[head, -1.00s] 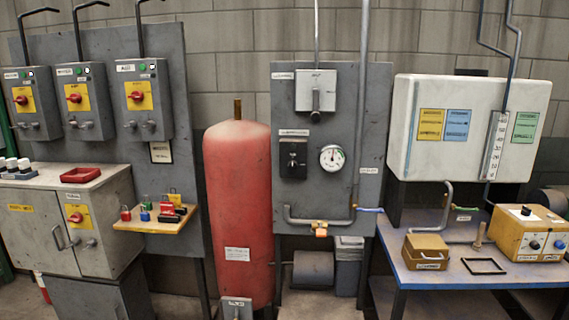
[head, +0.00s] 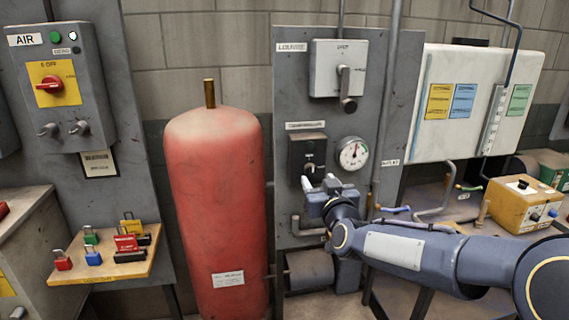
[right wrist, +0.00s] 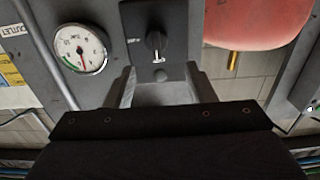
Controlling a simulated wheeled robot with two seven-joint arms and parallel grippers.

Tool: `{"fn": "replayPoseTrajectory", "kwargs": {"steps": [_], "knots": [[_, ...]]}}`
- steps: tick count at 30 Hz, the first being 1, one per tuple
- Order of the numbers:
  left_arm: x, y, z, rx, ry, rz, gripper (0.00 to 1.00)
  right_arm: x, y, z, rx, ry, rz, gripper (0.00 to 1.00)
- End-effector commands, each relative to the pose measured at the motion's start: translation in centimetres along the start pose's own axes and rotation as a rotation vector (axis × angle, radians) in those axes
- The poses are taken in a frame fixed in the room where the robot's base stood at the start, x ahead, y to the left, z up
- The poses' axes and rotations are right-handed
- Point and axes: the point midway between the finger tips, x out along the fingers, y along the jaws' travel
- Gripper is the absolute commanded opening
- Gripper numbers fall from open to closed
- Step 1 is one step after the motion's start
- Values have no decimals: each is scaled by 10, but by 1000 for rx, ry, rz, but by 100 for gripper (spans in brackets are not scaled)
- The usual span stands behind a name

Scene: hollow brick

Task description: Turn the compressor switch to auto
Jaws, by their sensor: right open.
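The compressor switch (head: 306,148) is a dark box with a black rotary knob, under a white label on the grey panel. It also shows upside down at the top of the right wrist view (right wrist: 135,18), with its knob (right wrist: 155,41) just beyond the fingers. My right gripper (head: 318,184) is in front of the switch's lower part, fingers pointing at the panel. In the right wrist view its two fingers (right wrist: 160,80) are apart with nothing held between them. The knob appears clear of the fingertips. My left gripper is not in view.
A round gauge (head: 352,153) sits right beside the switch, and a grey louvre box with a lever (head: 338,68) is above. A red tank (head: 217,210) stands left. Pipes run right of the panel. A padlock shelf (head: 105,262) is at lower left.

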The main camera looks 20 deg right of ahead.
Motion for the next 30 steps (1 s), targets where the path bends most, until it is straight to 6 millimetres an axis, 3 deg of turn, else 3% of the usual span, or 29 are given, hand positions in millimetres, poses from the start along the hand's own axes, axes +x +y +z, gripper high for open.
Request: {"fn": "replayPoseTrajectory", "kwargs": {"steps": [12, 24, 30], "knots": [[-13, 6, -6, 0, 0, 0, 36, 61, 0, -1, 1, -2, -1, 50], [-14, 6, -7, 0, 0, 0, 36, 71, 0, 0, 2, -1, -1, 50], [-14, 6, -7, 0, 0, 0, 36, 71, 0, 0, 2, -1, -1, 25]]}}
